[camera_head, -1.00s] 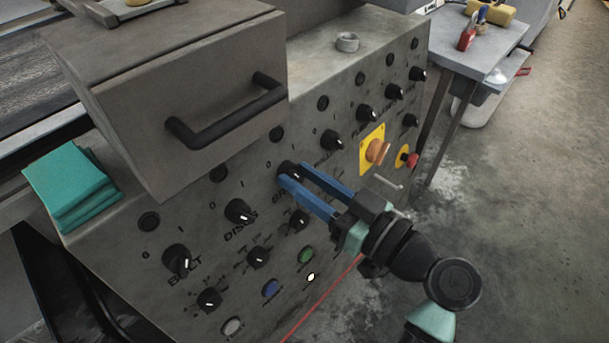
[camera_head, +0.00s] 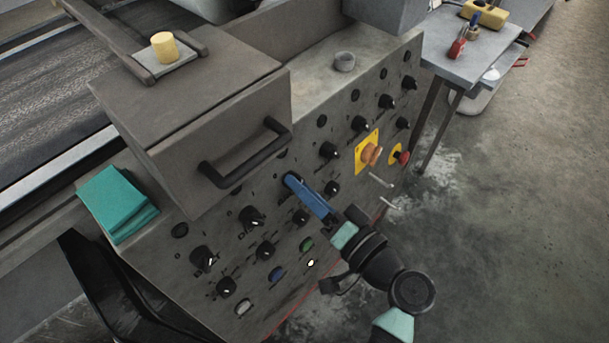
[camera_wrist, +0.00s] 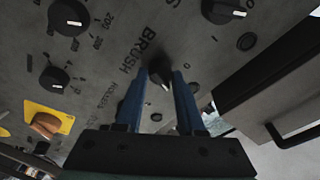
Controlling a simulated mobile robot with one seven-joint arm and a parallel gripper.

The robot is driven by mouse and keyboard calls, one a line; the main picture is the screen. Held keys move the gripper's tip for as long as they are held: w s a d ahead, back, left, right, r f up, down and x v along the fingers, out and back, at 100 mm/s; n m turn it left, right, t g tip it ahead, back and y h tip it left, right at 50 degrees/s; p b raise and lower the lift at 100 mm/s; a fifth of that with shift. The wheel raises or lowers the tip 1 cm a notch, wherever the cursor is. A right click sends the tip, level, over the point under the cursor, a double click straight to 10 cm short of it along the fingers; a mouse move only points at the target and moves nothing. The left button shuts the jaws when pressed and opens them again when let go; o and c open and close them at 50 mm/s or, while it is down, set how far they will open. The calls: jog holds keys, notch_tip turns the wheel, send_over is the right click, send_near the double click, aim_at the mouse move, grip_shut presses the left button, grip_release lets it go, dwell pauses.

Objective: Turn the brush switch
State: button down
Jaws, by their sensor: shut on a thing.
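The brush switch (camera_wrist: 158,76) is a black rotary knob with a pale pointer mark on the grey panel, beside the printed word BRUSH in the wrist view. My gripper (camera_head: 291,181), with two blue fingers, reaches the panel just below the handled box in the head view. In the wrist view my gripper (camera_wrist: 160,80) has one finger on each side of the knob and is shut on it. In the head view the fingers overlap and hide the knob.
Other black knobs (camera_head: 204,258) surround it on the panel (camera_head: 150,250). An orange knob on a yellow plate (camera_head: 371,152) and a red button (camera_head: 403,158) are to the right. The box's black handle (camera_head: 245,155) juts out above the fingers. Teal cloths (camera_head: 117,204) lie left.

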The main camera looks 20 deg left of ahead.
jog(key=shift+m+p, duration=1)
jog(key=shift+m, duration=0.2)
jog(key=c, duration=0.5)
grip_release()
jog(key=v, duration=1.3)
jog(key=shift+s+a+r+p, duration=0.1)
jog(key=shift+s+r+p, duration=0.1)
jog(key=shift+p, duration=0.15)
jog(key=shift+w, duration=0.15)
